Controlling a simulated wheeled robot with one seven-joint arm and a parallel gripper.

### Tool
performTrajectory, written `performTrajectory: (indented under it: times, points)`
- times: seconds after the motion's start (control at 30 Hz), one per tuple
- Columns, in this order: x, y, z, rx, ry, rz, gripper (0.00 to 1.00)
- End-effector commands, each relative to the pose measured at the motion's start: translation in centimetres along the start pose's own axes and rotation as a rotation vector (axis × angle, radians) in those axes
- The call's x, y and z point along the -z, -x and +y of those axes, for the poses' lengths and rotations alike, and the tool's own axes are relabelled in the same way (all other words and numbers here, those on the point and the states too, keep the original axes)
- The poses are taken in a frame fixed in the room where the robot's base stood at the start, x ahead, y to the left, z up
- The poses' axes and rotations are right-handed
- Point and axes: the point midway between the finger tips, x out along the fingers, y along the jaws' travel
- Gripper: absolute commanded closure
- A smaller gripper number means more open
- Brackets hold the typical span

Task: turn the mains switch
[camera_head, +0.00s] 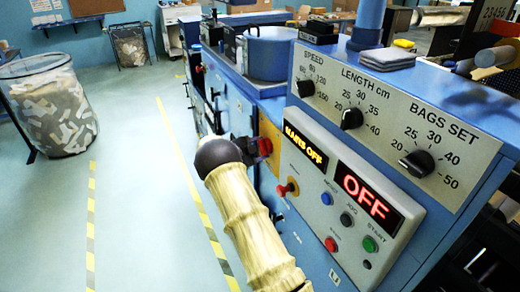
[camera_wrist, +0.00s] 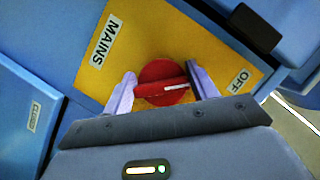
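The mains switch (camera_wrist: 163,82) is a round red knob with a raised bar and a white pointer line, on a yellow plate (camera_wrist: 150,35) labelled MAINS and OFF. The pointer line points right, near the OFF label (camera_wrist: 240,80). My gripper (camera_wrist: 161,72) is open, with one pale finger on each side of the knob. I cannot tell whether either finger touches it. A display (camera_head: 304,145) reads MAINS OFF, and another display (camera_head: 367,194) reads OFF.
Panel buttons and three dials, including the bags set dial (camera_head: 417,162), lie right of my arm. A blue pot (camera_head: 270,54) stands on the machine. A wire bin (camera_head: 52,105) stands at the left. The floor between striped lines is clear.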

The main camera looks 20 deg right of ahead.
Motion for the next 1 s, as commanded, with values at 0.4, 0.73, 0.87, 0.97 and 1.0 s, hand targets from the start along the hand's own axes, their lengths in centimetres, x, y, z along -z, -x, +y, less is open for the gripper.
performTrajectory:
  times: [0.4, 0.73, 0.87, 0.97, 1.0]
  points:
    - [-0.11, -0.12, 0.26, 0.003, -0.016, 0.0, 0.65]
    - [-0.37, -0.24, 0.5, 0.042, -0.116, 0.0, 0.65]
    - [-0.45, -0.28, 0.58, 0.069, -0.18, 0.0, 0.65]
    - [-0.5, -0.3, 0.6, 0.093, -0.237, 0.001, 0.65]
    - [-0.49, -0.3, 0.56, 0.104, -0.261, 0.0, 0.65]
